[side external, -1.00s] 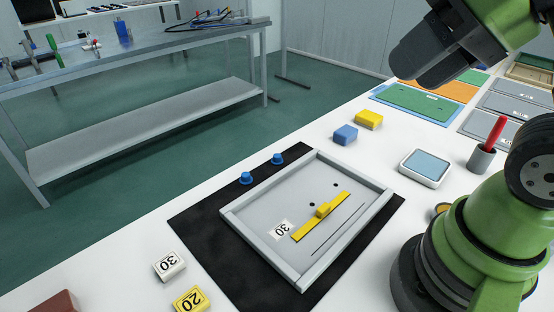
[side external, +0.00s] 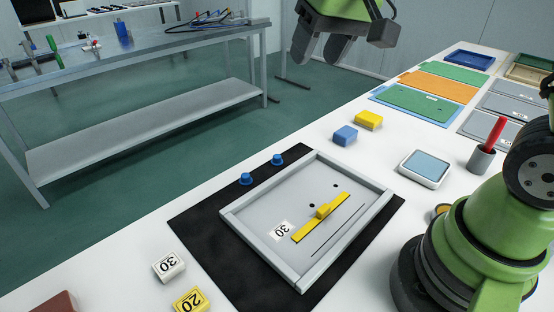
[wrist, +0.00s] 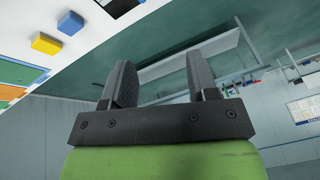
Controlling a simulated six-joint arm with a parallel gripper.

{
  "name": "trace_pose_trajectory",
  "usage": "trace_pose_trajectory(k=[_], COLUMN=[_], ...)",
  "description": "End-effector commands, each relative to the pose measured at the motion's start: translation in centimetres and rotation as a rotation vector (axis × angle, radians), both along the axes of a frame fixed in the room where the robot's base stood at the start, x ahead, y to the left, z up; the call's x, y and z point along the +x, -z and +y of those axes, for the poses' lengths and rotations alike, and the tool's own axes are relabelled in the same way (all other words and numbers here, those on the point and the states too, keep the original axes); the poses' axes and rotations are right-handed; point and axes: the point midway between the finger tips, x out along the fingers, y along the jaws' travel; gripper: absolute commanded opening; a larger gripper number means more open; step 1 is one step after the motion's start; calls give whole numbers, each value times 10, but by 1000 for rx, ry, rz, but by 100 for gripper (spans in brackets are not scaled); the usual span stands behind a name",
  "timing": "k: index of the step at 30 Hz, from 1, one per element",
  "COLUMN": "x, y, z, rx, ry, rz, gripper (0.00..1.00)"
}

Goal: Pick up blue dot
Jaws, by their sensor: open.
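Two small blue dots, shaped like short knobs, stand on the black mat along the far left side of the panel in the side external view. One blue dot (side external: 246,178) is nearer the mat's left edge, and the other blue dot (side external: 277,159) is farther back. The grey framed panel (side external: 262,225) holds a yellow bar with a raised middle (side external: 321,211) and a "30" label. My gripper (side external: 319,50) is high above and beyond the mat, open and empty. In the wrist view my gripper (wrist: 163,80) shows its two fingers apart with nothing between them.
A blue block (side external: 345,135) and a yellow block (side external: 369,119) lie behind the panel. A light-blue-topped tray (side external: 424,168) and a grey cup with a red handle (side external: 481,160) stand to the right. Number blocks (side external: 170,266) lie at front left. A metal bench (side external: 140,120) stands beyond.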

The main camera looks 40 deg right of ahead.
Motion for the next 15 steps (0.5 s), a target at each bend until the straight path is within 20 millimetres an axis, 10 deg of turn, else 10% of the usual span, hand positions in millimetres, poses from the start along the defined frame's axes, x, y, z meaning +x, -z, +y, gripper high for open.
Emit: trace_pose_trajectory(k=[6, 15], x=[67, 107], y=[71, 168], z=[-18, -36], rx=[-54, -101], ry=[-32, -76], rz=[126, 242], gripper=[54, 54])
